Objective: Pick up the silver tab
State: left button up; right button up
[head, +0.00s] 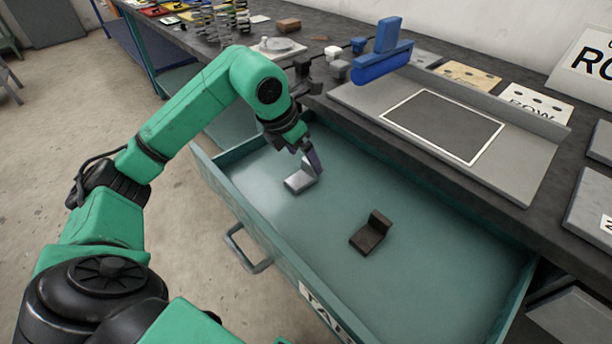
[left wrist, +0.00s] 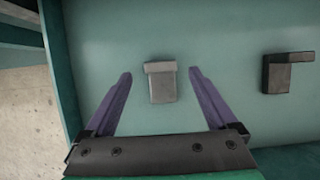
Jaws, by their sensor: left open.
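The silver tab (head: 299,182) is a small L-shaped metal piece lying on the floor of the open teal drawer (head: 335,262). My left gripper (head: 312,160) reaches down into the drawer right at the tab, and its fingers partly cover it in the head view. In the left wrist view the silver tab (left wrist: 161,82) sits between and just ahead of the two spread purple fingertips of my left gripper (left wrist: 160,74). The gripper is open and a gap shows on each side of the tab. My right gripper is not in view.
A dark brown L-shaped tab (head: 371,232) lies in the drawer to the right of the silver one. The drawer walls surround both. Above the drawer, the bench holds a grey tray (head: 500,172), a blue-handled tool (head: 385,60) and several springs (head: 222,20).

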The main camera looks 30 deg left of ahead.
aim_at(307, 163)
pick_arm(q)
jog(key=x, duration=0.5)
jog(key=shift+f, duration=0.15)
jog(key=shift+s, duration=0.1)
grip_shut()
